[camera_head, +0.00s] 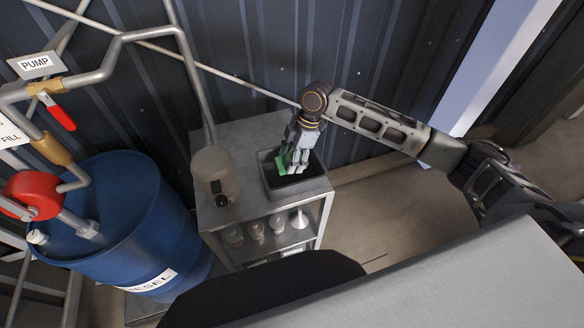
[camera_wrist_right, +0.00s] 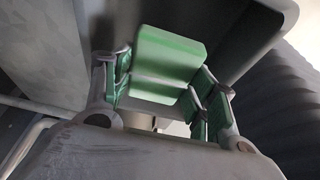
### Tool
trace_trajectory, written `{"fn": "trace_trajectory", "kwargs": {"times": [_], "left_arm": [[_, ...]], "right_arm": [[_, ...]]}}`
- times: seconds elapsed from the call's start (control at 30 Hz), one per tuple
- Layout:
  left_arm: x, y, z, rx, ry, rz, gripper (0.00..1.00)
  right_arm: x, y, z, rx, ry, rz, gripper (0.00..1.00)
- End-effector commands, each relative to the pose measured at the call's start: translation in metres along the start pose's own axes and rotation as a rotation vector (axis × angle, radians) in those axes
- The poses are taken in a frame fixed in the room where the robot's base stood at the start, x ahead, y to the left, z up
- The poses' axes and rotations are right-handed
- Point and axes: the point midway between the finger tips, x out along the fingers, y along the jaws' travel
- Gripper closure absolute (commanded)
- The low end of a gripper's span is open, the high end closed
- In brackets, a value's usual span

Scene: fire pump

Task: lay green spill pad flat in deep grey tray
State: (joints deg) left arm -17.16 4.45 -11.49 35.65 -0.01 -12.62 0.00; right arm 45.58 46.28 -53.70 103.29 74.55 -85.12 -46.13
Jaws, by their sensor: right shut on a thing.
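The green spill pad (camera_head: 283,164) is between the fingers of my right gripper (camera_head: 294,166), which is shut on it. The deep grey tray (camera_head: 318,181) stands on the top of a metal cart, and the gripper reaches down into its opening from above. In the right wrist view the pad (camera_wrist_right: 168,55) shows as a pale green block between the green-lined fingers (camera_wrist_right: 163,95), close to the dark tray wall (camera_wrist_right: 240,35). Whether the pad touches the tray floor I cannot tell. My left gripper is not in view.
The metal cart (camera_head: 225,213) carries a grey-brown cylindrical device (camera_head: 214,172) left of the tray. Glass jars and a funnel (camera_head: 299,219) are on its lower shelf. A blue diesel drum (camera_head: 130,215) and pipes crowd the left. A corrugated wall (camera_head: 260,50) stands behind; floor at right is clear.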

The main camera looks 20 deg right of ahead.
Motion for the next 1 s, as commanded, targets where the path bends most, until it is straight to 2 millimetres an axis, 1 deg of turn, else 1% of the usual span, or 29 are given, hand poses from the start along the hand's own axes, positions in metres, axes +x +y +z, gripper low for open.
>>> {"fn": "trace_trajectory", "kwargs": {"times": [0.33, 0.43, 0.8, 1.0], "left_arm": [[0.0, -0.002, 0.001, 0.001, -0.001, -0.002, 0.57], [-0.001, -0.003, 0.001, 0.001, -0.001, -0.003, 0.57], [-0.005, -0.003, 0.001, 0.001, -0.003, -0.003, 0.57], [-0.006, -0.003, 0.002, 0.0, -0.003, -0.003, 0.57]], "right_arm": [[0.002, 0.0, 0.0, 0.0, 0.0, 0.001, 0.62], [0.006, 0.0, 0.002, 0.0, 0.0, 0.0, 0.62], [0.043, 0.0, 0.013, 0.0, 0.0, 0.0, 0.62], [0.049, 0.0, 0.015, -0.001, 0.0, 0.001, 0.62]]}}
